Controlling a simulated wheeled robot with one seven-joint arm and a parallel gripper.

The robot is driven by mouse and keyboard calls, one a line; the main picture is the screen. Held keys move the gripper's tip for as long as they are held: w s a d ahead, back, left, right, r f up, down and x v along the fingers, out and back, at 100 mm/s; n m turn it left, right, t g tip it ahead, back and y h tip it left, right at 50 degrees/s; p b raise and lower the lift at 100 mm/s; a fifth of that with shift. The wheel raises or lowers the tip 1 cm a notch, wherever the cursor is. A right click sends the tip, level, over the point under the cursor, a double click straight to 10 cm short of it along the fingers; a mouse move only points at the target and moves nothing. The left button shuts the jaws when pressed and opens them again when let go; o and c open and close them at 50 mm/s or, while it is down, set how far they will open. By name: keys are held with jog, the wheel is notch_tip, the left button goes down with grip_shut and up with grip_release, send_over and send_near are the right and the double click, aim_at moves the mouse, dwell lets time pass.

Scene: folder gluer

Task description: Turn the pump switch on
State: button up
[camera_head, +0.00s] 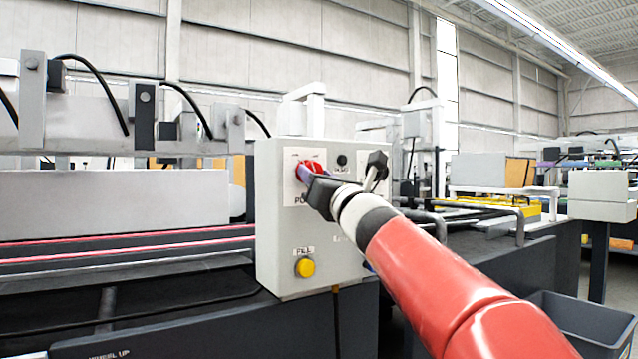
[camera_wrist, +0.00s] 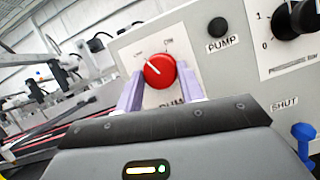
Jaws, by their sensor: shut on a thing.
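The pump switch (camera_wrist: 160,71) is a round red knob with a white pointer line on a white plate. In the wrist view the line points to the upper left, towards the left of two small labels. In the head view the red knob (camera_head: 309,166) is on the upper left of a light grey control box (camera_head: 283,238). My gripper (camera_wrist: 158,87) is at the knob, with a purple finger on each side, shut on it. The gripper body hides the lower part of the plate and its "PUMP" lettering. In the head view my gripper (camera_head: 303,173) partly covers the knob.
Right of the knob are a black button (camera_wrist: 218,27) labelled PUMP and a black rotary knob (camera_wrist: 296,18) marked 0 and 1. A blue valve handle (camera_wrist: 303,131) is below the SHUT label. A yellow FILL button (camera_head: 305,267) is low on the box. A grey bin (camera_head: 575,325) stands lower right.

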jog(key=shift+s+a+r+m+h+p, duration=0.15)
jog(key=shift+m+h, duration=1)
jog(key=shift+m, duration=1.4)
jog(key=shift+a+r+m+h+p, duration=0.15)
jog(key=shift+m+h, duration=0.95)
jog(key=shift+m, duration=1.5)
jog(key=shift+s+m+h+p, duration=0.1)
jog(key=shift+m+h+p, duration=0.15)
jog(key=shift+m+h, duration=1.6)
jog(key=shift+m+y, duration=0.7)
jog(key=shift+m, duration=0.2)
jog(key=o, duration=1)
